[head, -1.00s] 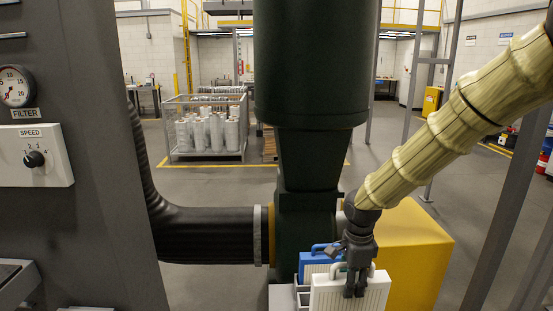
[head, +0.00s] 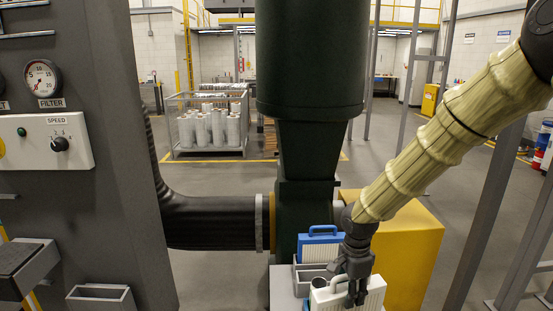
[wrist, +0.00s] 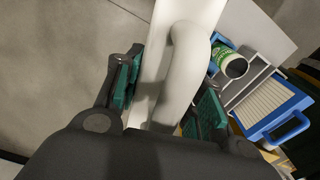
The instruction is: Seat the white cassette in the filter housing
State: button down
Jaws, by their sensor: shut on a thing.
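The white cassette (head: 372,293) has a white loop handle on top and hangs at the bottom of the head view, its lower part cut off. My gripper (head: 353,298) is shut on this handle; in the wrist view the handle (wrist: 186,60) lies between the green finger pads (wrist: 165,100). A dark green tower (head: 307,200) with a black hose stands behind. I cannot tell which part is the filter housing or see its opening.
A blue-framed cassette (head: 321,241) stands in a grey divided holder (head: 304,272) close behind the white one. A yellow box (head: 412,250) stands to the right. A grey control panel (head: 90,220) fills the left.

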jog(key=s+f+n+b, duration=0.1)
jog(key=s+f+n, duration=0.2)
jog(key=f+n, duration=0.4)
jog(key=s+a+f+n, duration=0.1)
jog(key=s+f+n, duration=0.3)
jog(key=f+n, duration=0.4)
jog(key=shift+a+f+b, duration=0.25)
jog(key=shift+f+b, duration=0.1)
jog(key=shift+f, duration=1.25)
